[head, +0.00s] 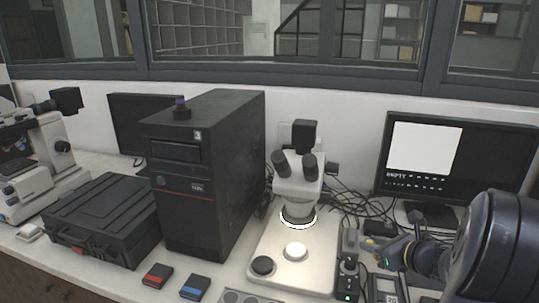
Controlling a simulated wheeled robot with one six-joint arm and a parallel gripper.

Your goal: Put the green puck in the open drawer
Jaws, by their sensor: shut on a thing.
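My arm comes in from the right edge, and my gripper (372,247) is at its left end, low over the right part of the bench. The gripper is small and dark here. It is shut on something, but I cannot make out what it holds. I see no green puck anywhere in this view. No open drawer shows; only some brown drawer fronts (38,285) are visible below the bench edge at lower left.
A microscope (300,180) stands on a pale base left of my gripper. A black computer tower (205,175), black case (103,215) and another microscope (38,160) fill the left. A red box (157,275) and blue box (195,287) lie in front. A monitor (455,155) stands behind my arm.

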